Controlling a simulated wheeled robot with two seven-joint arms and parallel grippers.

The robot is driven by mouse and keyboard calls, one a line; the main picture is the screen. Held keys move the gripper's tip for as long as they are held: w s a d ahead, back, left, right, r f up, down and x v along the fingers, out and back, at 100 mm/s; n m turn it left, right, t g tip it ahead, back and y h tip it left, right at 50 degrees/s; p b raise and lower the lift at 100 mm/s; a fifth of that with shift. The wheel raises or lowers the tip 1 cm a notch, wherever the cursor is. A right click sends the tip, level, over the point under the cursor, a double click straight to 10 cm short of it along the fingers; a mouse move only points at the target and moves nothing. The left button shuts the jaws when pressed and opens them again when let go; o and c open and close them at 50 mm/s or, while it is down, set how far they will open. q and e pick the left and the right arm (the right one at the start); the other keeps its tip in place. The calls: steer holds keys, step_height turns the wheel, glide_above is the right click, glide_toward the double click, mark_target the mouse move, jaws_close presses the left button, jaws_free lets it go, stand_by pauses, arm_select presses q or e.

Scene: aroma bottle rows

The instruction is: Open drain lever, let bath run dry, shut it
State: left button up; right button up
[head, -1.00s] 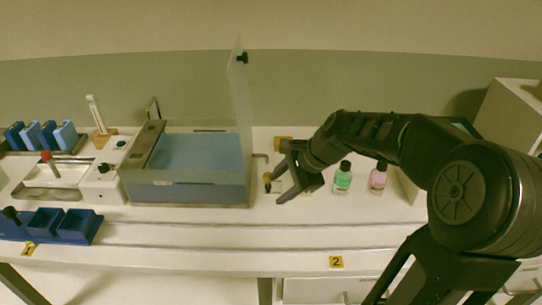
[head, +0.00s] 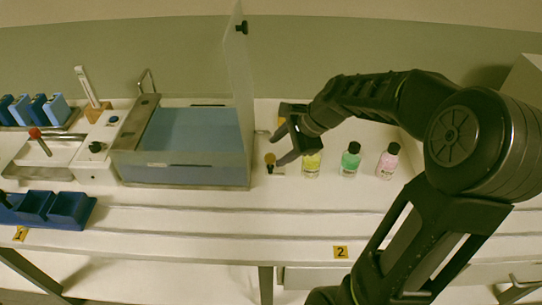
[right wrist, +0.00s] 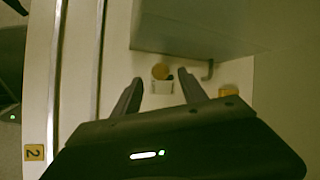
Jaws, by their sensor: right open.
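The bath (head: 190,132) is a grey box with blue liquid showing inside, left of centre in the head view. Its clear lid (head: 238,80) stands upright at its right end. The lever, with a round yellow-brown knob (head: 270,160), is just right of the bath. In the right wrist view, the knob (right wrist: 160,71) shows over a small white base (right wrist: 162,87). My right gripper (head: 279,151) is open and empty, close to the lever. In the wrist view, its fingertips (right wrist: 160,79) flank the knob's base; contact cannot be told. My left gripper is out of view.
Yellow (head: 311,164), green (head: 350,160) and pink (head: 388,161) bottles stand right of the lever. A bent pipe (right wrist: 208,71) is beside the bath. A white unit with a black knob (head: 96,148) and blue trays (head: 70,208) are left. The front strip is clear.

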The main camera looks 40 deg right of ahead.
mark_target(271, 157)
steer(key=x, duration=0.5)
steer(key=shift+w+f, duration=0.15)
steer(key=shift+f, duration=0.05)
jaws_close()
stand_by(0.3)
stand_by(0.9)
